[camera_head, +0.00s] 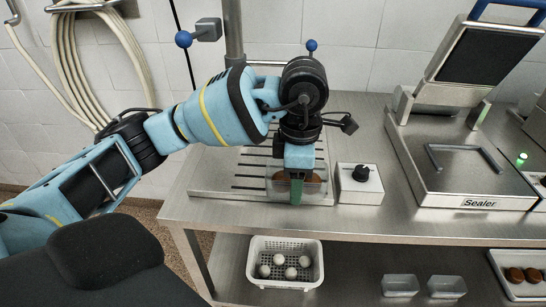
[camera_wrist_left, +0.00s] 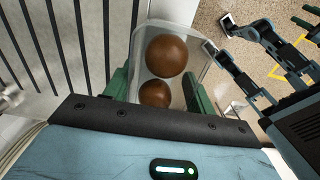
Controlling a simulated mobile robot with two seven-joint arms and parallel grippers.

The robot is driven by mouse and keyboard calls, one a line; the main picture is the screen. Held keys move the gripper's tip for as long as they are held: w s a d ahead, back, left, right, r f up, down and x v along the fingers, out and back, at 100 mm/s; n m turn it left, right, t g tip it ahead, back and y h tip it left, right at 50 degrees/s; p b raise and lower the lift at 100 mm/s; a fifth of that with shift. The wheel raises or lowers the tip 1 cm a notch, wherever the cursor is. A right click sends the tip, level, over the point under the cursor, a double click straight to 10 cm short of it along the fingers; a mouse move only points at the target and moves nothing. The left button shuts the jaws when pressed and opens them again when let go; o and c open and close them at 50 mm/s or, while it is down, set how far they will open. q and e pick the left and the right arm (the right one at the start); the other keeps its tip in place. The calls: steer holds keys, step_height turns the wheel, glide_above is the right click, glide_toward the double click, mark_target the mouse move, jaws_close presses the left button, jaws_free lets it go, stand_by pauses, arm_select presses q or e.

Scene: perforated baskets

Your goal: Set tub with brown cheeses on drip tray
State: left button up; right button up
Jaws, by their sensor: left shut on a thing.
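The clear tub (camera_head: 317,186) with brown cheeses is at the right front part of the drip tray (camera_head: 215,183) in the head view. My left gripper (camera_head: 297,188) points down and is shut on the tub, its green fingers at the tub's sides. In the left wrist view two round brown cheeses (camera_wrist_left: 166,55) show inside the tub (camera_wrist_left: 188,38), between the fingers. The tray's dark slots (camera_wrist_left: 88,40) run along the left of that view. I cannot tell whether the tub's base touches the tray.
A small box with a black knob (camera_head: 361,184) stands just right of the tray. The sealer (camera_head: 465,165) is further right. On the lower shelf are a white perforated basket (camera_head: 285,242) with white balls, two empty clear tubs (camera_head: 400,285) and a tray of brown cheeses (camera_head: 520,287).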

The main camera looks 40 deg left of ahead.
arm_select(q)
steer(key=w+a, duration=0.2)
steer(key=a, duration=0.2)
steer(key=w+a+f, duration=0.1)
steer(key=w+a, duration=0.5)
steer(key=a, duration=0.1)
steer(key=shift+a+f+p, duration=0.15)
steer(key=shift+a+p, duration=0.15)
steer(key=shift+a, duration=0.05)
steer(key=shift+w+a, duration=0.1)
steer(key=shift+w, duration=0.05)
steer(key=shift+w+a, duration=0.15)
steer(key=shift+a, duration=0.1)
steer(key=shift+f, duration=1.8)
steer(key=shift+f, duration=0.15)
steer(key=o, duration=0.9)
steer(key=shift+o, duration=0.2)
